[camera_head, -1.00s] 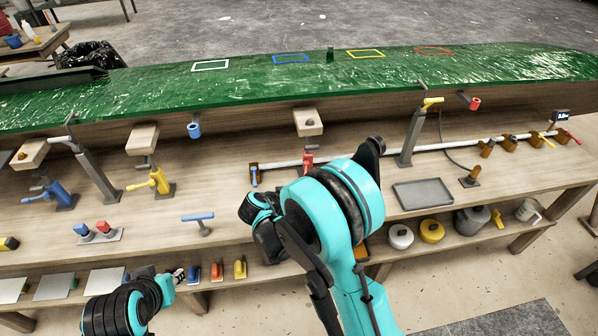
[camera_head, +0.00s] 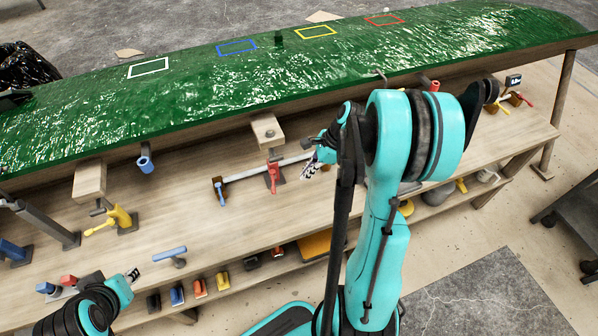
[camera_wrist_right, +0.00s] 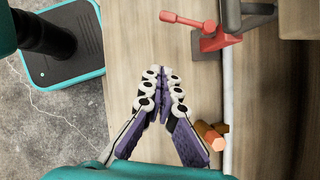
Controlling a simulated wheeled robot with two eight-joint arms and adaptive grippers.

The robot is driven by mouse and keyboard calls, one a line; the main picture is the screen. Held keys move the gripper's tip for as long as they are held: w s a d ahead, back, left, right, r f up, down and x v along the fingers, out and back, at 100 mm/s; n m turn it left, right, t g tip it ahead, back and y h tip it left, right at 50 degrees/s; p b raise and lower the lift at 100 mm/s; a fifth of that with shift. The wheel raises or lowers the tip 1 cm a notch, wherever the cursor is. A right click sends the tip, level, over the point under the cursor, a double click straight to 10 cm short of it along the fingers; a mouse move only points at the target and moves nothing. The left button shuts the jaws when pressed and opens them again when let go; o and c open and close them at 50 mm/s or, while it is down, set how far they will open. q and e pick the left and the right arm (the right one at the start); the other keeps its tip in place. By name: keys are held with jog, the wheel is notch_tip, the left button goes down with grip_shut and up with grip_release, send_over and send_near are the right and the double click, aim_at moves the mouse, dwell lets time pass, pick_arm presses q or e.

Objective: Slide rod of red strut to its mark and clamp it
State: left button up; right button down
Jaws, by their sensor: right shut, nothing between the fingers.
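The red strut (camera_head: 273,177) stands on the bench, with a red clamp body and a wooden pad (camera_head: 268,130) above it, under the green hull mould (camera_head: 280,75). In the right wrist view its red clamp (camera_wrist_right: 216,42), with the lever reaching left, is at the top; a grey rod (camera_wrist_right: 232,15) passes beside it. My right gripper (camera_head: 308,171) is just right of the red strut, apart from it. In the wrist view my right gripper (camera_wrist_right: 163,76) is shut and empty, below the clamp. My left gripper (camera_head: 134,276) is at lower left; its fingers are too small to judge.
A pale horizontal bar (camera_wrist_right: 228,100) runs beside my right gripper, with an orange-brown peg (camera_wrist_right: 212,135) near it. The yellow strut (camera_head: 123,218) and a blue T-handle (camera_head: 170,254) stand to the left. Bare bench lies between them and the red strut.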

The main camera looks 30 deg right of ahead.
jog(key=w+a+f+b, duration=0.3)
jog(key=a+f, duration=0.3)
jog(key=shift+w+a, duration=0.15)
jog(key=shift+w, duration=0.15)
jog(key=shift+f, duration=0.1)
